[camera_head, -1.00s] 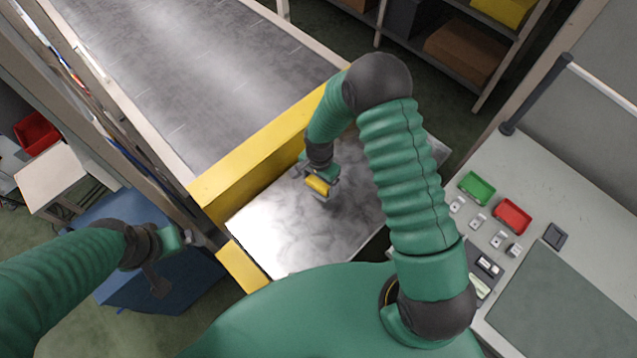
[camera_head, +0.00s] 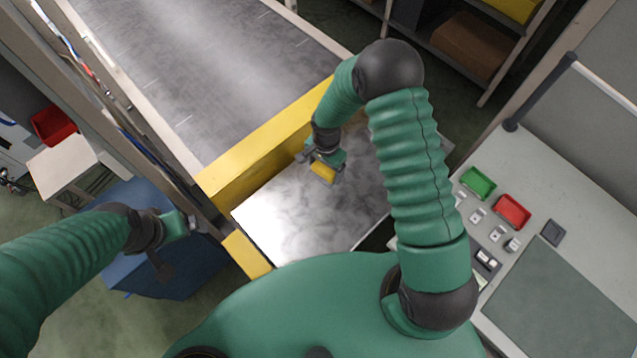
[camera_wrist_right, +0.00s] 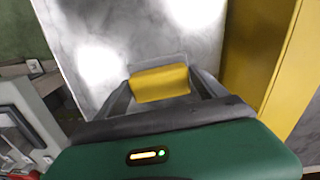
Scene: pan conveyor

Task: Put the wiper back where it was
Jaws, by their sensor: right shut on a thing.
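The wiper (camera_head: 322,173) is a small yellow block. My right gripper (camera_head: 321,167) is shut on it, over the shiny metal plate (camera_head: 290,222) at the end of the conveyor. In the right wrist view the wiper (camera_wrist_right: 160,83) sits between the two grey fingers, with a grey edge beyond it. I cannot tell whether it touches the plate. My left gripper (camera_head: 190,224) is at the left, beside the yellow frame and over the blue cabinet; whether its jaws are open is unclear.
The conveyor belt (camera_head: 205,70) runs away behind a yellow barrier (camera_head: 265,140). A blue cabinet (camera_head: 150,270) stands at the left. Much of the plate is bare.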

